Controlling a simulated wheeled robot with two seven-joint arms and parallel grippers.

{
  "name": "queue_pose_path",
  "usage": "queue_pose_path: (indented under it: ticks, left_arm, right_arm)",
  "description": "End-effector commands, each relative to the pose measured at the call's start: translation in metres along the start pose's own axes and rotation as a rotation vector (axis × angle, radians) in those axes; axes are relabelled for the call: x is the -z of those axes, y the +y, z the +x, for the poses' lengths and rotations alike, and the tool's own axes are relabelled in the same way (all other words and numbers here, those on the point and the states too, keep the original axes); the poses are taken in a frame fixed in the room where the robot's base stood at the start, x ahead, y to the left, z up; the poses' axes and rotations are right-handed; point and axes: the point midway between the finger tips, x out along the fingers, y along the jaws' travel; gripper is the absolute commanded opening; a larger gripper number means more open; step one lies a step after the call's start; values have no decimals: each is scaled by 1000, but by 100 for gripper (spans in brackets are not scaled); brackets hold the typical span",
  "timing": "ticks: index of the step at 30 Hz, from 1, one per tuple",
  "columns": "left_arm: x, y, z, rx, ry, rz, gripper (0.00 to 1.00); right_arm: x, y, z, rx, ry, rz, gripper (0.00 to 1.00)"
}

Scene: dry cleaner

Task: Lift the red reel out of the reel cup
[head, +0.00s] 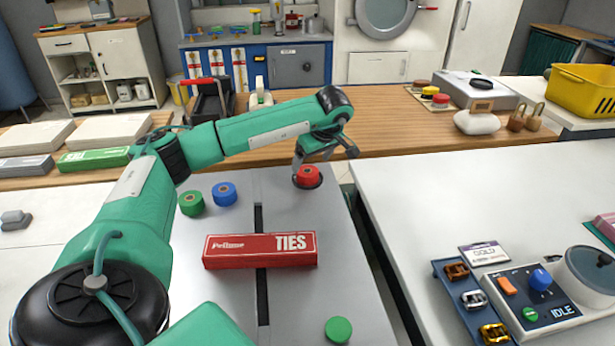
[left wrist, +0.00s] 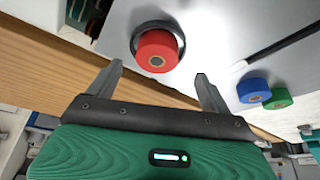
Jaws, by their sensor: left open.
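The red reel (head: 308,174) sits in the dark round reel cup (head: 296,184) near the far right corner of the grey metal top. In the left wrist view the red reel (left wrist: 158,52) stands in the cup (left wrist: 136,40), whose dark rim shows around its far side. My left gripper (head: 306,168) is open at the reel in the head view. In the left wrist view its two fingertips (left wrist: 158,72) are spread wide, with the reel ahead between them and no contact visible. My right gripper is not in view.
A blue reel (head: 224,194) and a green reel (head: 191,203) stand left of the cup. A red TIES box (head: 260,250) lies across the dark slot. Another green reel (head: 338,329) is near the front. A wooden counter (head: 400,125) lies behind; a gap separates the white table (head: 450,200).

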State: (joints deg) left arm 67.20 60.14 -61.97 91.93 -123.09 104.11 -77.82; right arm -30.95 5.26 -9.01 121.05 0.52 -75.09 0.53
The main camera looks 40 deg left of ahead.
Motion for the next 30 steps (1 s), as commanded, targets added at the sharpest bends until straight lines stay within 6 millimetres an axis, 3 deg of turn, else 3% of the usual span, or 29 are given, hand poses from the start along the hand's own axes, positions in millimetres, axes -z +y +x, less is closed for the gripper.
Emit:
queue_pose_path:
  ticks: [9, 18, 26, 30]
  left_arm:
    - [2, 4, 44, 4, 0, 0, 83]
    - [3, 4, 49, 1, 0, 0, 83]
    - [3, 4, 49, 1, 0, 0, 34]
    - [3, 4, 49, 1, 0, 0, 33]
  right_arm:
    - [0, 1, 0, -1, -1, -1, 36]
    - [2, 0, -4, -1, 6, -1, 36]
    - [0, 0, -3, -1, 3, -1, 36]
    - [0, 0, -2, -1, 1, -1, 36]
